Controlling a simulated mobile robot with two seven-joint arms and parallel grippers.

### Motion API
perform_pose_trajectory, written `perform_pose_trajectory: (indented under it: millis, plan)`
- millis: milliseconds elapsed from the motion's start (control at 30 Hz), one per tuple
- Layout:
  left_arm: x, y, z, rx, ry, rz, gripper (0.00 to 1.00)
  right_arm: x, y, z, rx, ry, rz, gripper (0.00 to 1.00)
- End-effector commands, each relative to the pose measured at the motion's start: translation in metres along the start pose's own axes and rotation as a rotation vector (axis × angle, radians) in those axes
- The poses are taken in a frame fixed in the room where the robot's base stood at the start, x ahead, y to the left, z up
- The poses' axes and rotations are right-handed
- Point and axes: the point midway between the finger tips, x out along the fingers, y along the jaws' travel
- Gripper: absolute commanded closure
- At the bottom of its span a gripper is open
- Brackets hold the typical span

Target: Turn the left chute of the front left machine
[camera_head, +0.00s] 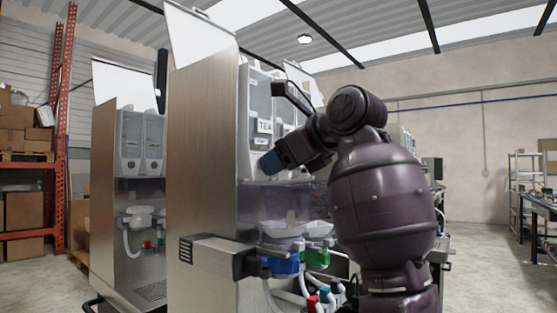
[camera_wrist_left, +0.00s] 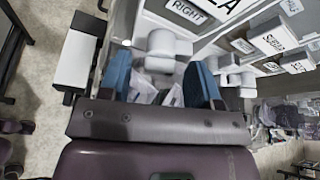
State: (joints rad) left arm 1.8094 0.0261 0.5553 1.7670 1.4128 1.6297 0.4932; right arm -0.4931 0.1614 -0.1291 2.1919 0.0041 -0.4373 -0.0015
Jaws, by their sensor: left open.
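The front machine (camera_head: 203,150) is a tall steel cabinet with grey canisters (camera_head: 258,95) inside, one labelled TEA. My left gripper (camera_head: 270,163) is in front of the canisters' lower part, with blue fingertips; its far finger is mostly hidden. In the left wrist view the open gripper (camera_wrist_left: 160,78) has its two blue fingers apart. A white chute (camera_wrist_left: 167,45) shows between and just beyond the fingertips, under a label reading RIGHT (camera_wrist_left: 190,10). I cannot tell whether the fingers touch it. The chutes are hidden behind my arm in the head view. My right gripper is not in view.
White bowls (camera_head: 284,229), a blue part (camera_head: 281,264) and a green part (camera_head: 316,258) sit low in the front machine, with hoses below. A second machine (camera_head: 128,180) stands to the left. Orange shelving (camera_head: 62,130) with boxes is farther left. Open floor lies at right.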

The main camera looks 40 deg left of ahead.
Motion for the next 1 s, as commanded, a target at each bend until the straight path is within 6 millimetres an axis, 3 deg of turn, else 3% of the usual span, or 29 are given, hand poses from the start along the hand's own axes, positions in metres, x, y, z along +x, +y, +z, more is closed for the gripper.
perform_pose_trajectory:
  millis: [100, 400, 633, 1000]
  plan:
    - [0.000, 0.000, 0.001, -0.001, 0.000, 0.000, 0.46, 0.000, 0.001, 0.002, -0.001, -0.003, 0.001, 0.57]
    - [0.000, 0.000, 0.000, 0.000, 0.000, 0.000, 0.92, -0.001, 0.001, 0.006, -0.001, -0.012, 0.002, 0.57]
    - [0.000, 0.001, 0.000, -0.074, 0.002, -0.031, 0.92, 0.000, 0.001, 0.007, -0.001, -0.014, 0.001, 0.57]
    - [0.001, 0.004, -0.002, -0.414, 0.000, -0.170, 0.92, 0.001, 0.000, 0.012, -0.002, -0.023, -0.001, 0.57]
